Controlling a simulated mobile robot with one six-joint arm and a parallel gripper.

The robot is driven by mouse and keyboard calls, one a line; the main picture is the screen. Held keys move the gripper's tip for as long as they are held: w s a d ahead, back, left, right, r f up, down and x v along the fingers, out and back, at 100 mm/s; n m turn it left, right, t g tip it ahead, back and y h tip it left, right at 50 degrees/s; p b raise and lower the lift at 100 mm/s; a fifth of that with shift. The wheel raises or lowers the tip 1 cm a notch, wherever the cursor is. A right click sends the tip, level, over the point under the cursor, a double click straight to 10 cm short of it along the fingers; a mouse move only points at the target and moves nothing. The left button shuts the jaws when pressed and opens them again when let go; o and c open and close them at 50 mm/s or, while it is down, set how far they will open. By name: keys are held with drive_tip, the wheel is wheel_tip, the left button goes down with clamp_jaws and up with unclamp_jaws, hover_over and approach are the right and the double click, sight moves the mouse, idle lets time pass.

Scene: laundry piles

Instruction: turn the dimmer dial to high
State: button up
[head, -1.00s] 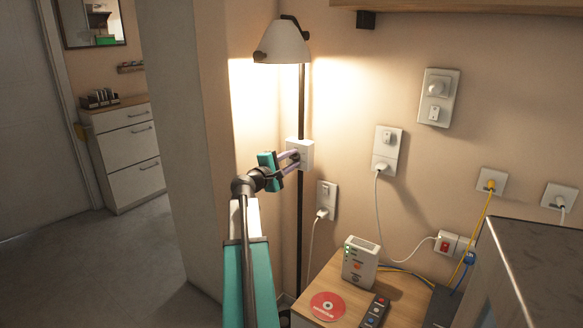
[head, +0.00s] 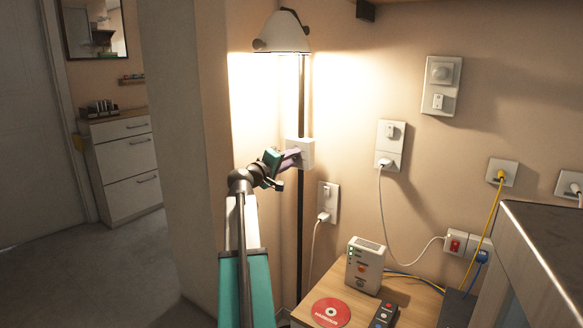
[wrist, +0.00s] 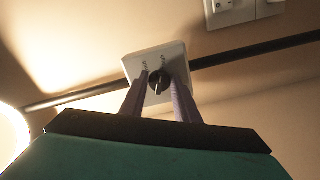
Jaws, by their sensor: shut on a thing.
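The dimmer is a small white box (head: 306,152) on the dark pole of the floor lamp. In the wrist view its white plate (wrist: 134,68) carries a dark round dial (wrist: 158,80) with a pale line on its face. My gripper (head: 295,156) reaches the box from the left. Its two purple-grey fingers (wrist: 160,75) are closed on the dial, one on each side. The head view hides the dial behind the fingers. The lamp's white shade (head: 281,36) is above, and its lamp is lit.
A wooden cabinet top (head: 396,289) at lower right holds a white router (head: 365,265), a red disc (head: 331,312) and a remote (head: 383,314). Sockets, switches and cables line the wall to the right. A wall corner (head: 185,150) stands left of my arm.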

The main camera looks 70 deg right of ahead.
drive_tip(key=shift+f+m+b, duration=0.15)
drive_tip(key=shift+m+b, duration=0.4)
drive_tip(key=shift+m, duration=0.05)
drive_tip(key=o, duration=1)
drive_tip(key=shift+a, duration=0.1)
drive_tip(key=p+v, duration=0.2)
drive_tip(key=v, duration=1.1)
drive_tip(key=shift+w+a, duration=0.15)
drive_tip(key=shift+a, duration=0.1)
